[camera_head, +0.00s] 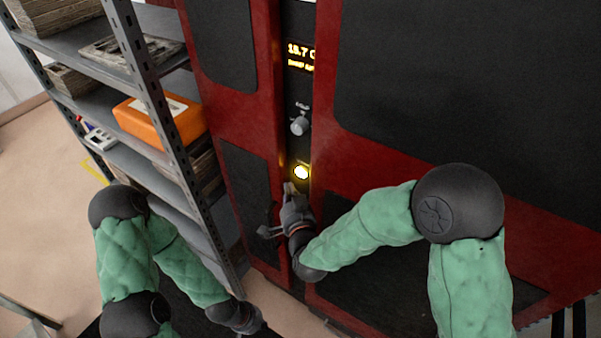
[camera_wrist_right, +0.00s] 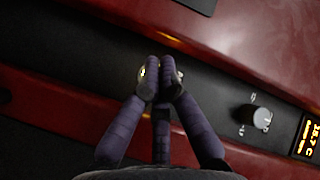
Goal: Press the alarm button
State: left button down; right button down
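My right gripper (camera_head: 289,188) is just below the button in the head view, pointing at the strip. In the right wrist view the fingertips of my right gripper (camera_wrist_right: 161,68) are together, with nothing seen between them. They cover most of the button, and only a bit of its glow (camera_wrist_right: 149,67) shows beside them. I cannot tell whether they touch it. My left gripper (camera_head: 250,322) hangs low near the shelf, its fingers unclear.
The grey knob (camera_head: 299,125) and a lit display (camera_head: 300,56) are higher on the strip. A metal shelf (camera_head: 148,80) with an orange box (camera_head: 160,118) stands left of the machine. Open floor (camera_head: 40,200) lies at the far left.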

aim_at(296, 172)
jog(key=shift+w+d+b, duration=0.45)
jog(key=shift+w+d, duration=0.35)
jog(key=shift+w, duration=0.3)
jog(key=shift+w, duration=0.15)
dwell(0.7)
jog(key=shift+w+d+b, duration=0.2)
jog(key=shift+b, duration=0.15)
jog(key=shift+w+d+r, duration=0.15)
jog(key=shift+w+d, duration=0.1)
dwell(0.8)
